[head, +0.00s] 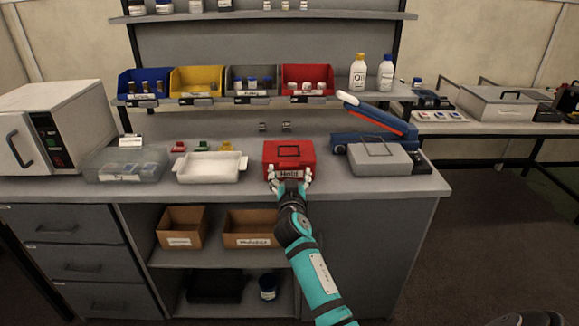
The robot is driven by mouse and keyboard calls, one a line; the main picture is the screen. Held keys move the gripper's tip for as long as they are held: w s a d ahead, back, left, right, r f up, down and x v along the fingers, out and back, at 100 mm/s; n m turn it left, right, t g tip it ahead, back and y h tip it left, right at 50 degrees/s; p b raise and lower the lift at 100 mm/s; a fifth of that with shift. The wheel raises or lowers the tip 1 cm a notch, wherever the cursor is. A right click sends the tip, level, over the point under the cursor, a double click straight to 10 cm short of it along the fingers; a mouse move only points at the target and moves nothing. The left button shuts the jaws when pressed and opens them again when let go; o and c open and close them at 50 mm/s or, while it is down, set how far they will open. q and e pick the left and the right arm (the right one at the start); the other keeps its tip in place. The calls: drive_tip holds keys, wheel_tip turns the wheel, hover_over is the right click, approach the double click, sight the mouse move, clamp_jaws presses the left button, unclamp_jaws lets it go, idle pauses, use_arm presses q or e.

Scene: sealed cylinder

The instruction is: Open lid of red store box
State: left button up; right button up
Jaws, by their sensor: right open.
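The red store box (304,159) stands on the grey bench, a little right of its middle. Its lid looks shut, with a dark square handle outline on top. I cannot tell whether the fingers touch the box. Nothing shows between the fingers except the box front. My left gripper is not in view.
A white tray (211,167) stands left of the box, and a grey case (378,160) with a blue device (375,135) stands to its right. Several coloured bins, one a yellow bin (197,81), sit on the shelf above. The bench's front strip is narrow.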

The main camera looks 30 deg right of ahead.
sight(289, 167)
drive_tip(key=shift+x, duration=1.9)
